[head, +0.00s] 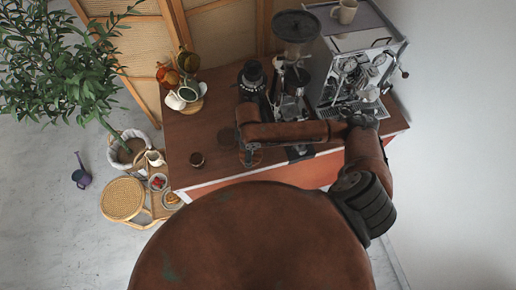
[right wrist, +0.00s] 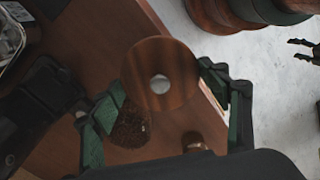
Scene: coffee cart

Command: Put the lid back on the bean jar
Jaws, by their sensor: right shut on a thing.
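In the right wrist view my right gripper (right wrist: 161,86) is shut on the wooden lid (right wrist: 178,92), a round brown disc with a pale round spot in its middle. The lid lies between the green finger pads. The bean jar (right wrist: 131,130) shows below and behind the lid, its dark beans visible from above. The lid covers part of the jar in this view, and the gap between them cannot be judged. In the head view my right arm reaches left over the cart and hides much of the gripper. My left gripper (right wrist: 303,50) shows at the right edge of the wrist view, its dark fingers apart.
An espresso machine (head: 355,80) and a grinder (head: 297,30) stand at the back. A group of cups (head: 185,93) is at the back left. The front left of the cart top is mostly clear.

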